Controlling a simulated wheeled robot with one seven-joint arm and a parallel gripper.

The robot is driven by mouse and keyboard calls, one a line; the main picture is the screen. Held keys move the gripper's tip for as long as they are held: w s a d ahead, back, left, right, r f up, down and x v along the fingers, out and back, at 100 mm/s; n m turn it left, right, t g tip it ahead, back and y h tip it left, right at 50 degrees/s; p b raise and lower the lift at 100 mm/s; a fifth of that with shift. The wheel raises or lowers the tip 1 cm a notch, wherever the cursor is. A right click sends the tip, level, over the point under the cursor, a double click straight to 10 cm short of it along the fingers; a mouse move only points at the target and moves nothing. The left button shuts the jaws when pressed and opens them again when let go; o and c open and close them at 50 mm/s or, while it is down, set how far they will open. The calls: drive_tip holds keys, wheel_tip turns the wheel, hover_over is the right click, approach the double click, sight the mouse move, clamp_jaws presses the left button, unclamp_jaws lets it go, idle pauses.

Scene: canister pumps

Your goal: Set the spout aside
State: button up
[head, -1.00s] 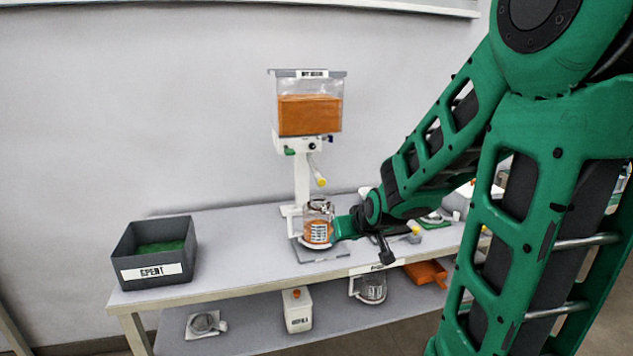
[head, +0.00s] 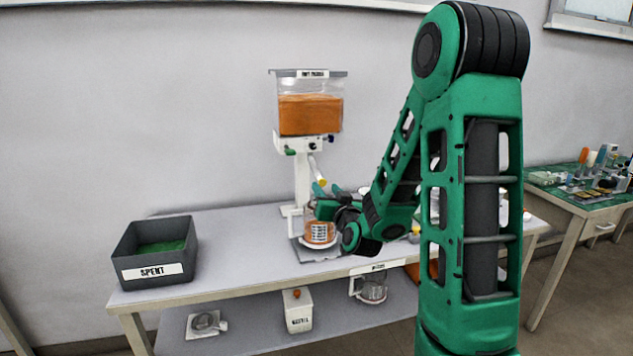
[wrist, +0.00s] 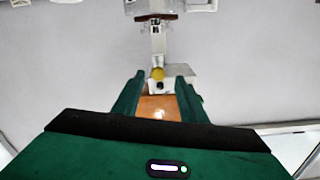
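The spout (head: 314,169) is a white tube with a yellow tip, hanging tilted under the valve block of the hopper dispenser. In the wrist view the yellow tip (wrist: 157,73) appears near the gap between the fingers. My gripper (head: 327,188) is just below the spout, with its two teal fingers pointing up. The fingers are apart, also in the wrist view (wrist: 157,82), and nothing is held between them. I cannot tell whether they touch the spout.
The hopper (head: 310,115) holds orange material above the white valve block (head: 300,144). A dark bin marked SPENT (head: 153,272) stands at the left of the table (head: 235,250). The tabletop between bin and jar is clear. Several items sit on the lower shelf (head: 255,331).

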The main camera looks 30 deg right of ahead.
sight(318, 176)
drive_tip(key=x, duration=0.9)
drive_tip(key=shift+w+d+f, duration=0.1)
drive_tip(key=shift+w, duration=0.05)
clamp_jaws()
